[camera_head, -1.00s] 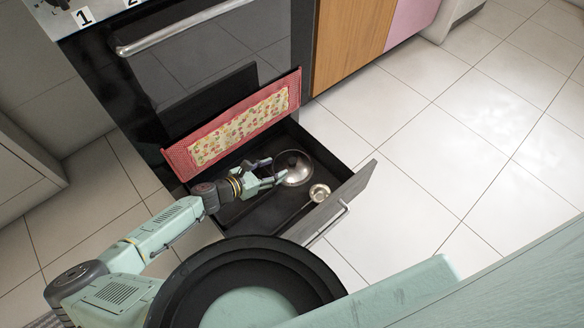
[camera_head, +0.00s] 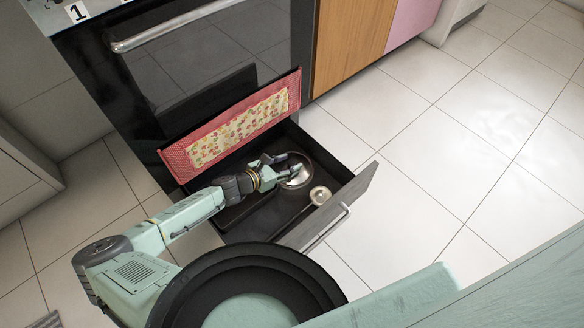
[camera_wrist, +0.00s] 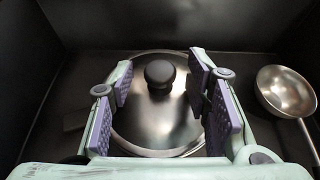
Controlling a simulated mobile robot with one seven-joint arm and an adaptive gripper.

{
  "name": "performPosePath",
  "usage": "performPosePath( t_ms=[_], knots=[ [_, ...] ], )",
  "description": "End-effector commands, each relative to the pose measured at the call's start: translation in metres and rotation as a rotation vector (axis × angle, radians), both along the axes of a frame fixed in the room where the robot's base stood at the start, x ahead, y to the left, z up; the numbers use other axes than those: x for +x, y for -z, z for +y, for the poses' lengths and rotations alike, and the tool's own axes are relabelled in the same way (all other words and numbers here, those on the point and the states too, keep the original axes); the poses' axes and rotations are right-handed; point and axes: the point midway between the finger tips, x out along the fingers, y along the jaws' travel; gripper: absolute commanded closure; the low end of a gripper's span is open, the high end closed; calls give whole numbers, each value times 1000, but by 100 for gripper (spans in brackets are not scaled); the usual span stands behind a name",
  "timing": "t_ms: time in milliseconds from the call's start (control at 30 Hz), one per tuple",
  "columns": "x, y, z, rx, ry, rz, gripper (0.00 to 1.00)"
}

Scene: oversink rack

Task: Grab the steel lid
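The steel lid (camera_wrist: 157,115) is round and shiny with a black knob (camera_wrist: 159,74) at its middle. It lies in the open black drawer (camera_head: 240,229) under the oven. In the head view the lid (camera_head: 298,178) is partly hidden by my gripper (camera_head: 287,169). In the wrist view my gripper (camera_wrist: 162,92) is open, with its purple-padded fingers apart over the lid, one on each side of the knob's line. The fingers appear to hold nothing. I cannot tell whether they touch the lid.
A steel ladle (camera_wrist: 287,92) lies to the right of the lid, and its bowl also shows in the head view (camera_head: 320,195). The drawer front (camera_head: 345,205) stands to the right. A red-edged patterned towel (camera_head: 235,130) hangs just behind the drawer.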

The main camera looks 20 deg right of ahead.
Motion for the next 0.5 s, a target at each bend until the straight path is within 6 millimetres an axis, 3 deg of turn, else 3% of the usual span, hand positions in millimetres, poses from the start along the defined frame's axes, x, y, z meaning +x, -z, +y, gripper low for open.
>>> performPosePath(
  t_ms=[500],
  knots=[
    [0,0,0,0,0,-1,93]
  ],
)
